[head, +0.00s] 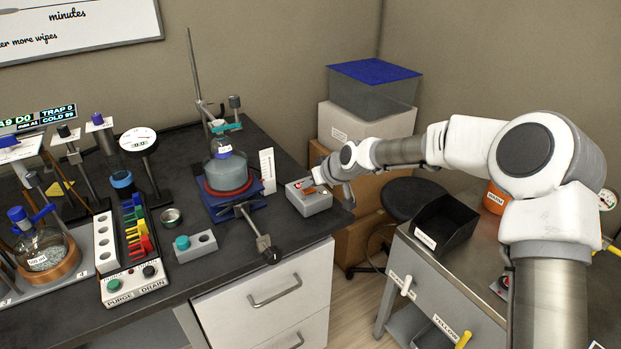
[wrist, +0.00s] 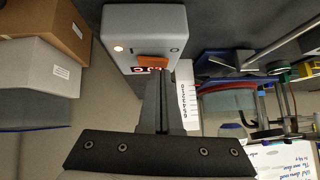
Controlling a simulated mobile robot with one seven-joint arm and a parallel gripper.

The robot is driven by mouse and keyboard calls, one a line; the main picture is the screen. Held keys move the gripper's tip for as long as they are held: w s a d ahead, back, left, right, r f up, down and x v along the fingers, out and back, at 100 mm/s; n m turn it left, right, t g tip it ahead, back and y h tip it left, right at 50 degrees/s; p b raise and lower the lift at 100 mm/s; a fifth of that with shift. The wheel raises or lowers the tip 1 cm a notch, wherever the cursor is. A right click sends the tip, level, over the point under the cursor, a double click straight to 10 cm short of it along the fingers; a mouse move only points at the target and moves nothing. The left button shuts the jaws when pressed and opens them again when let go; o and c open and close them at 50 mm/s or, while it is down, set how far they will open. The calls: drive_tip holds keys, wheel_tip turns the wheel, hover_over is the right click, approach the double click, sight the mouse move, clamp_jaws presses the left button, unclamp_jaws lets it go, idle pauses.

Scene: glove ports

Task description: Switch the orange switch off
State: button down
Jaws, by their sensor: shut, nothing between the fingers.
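The orange switch (head: 309,190) is on a grey box (head: 314,204) near the right front corner of the dark bench. In the wrist view the orange switch (wrist: 157,59) sits on the grey box (wrist: 142,22), with a small lit lamp (wrist: 118,48) and a red label (wrist: 142,69) beside it. My gripper (head: 318,181) is shut and empty, close to the switch. In the wrist view its fingertips (wrist: 160,73) reach to the switch's edge and cover part of the label. I cannot tell whether they touch the switch.
Stacked boxes (head: 350,140) are behind. A stool (head: 412,198) and a black bin (head: 443,226) are to the right.

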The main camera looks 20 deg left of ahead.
drive_tip(key=shift+s+a+f+b, duration=0.1)
drive_tip(key=shift+f+b, duration=0.4)
drive_tip(key=shift+b, duration=0.2)
drive_tip(key=shift+r, duration=0.25)
drive_tip(key=shift+f, duration=0.1)
drive_tip(key=shift+w+d+p, duration=0.35)
drive_tip(key=shift+w+d, duration=0.25)
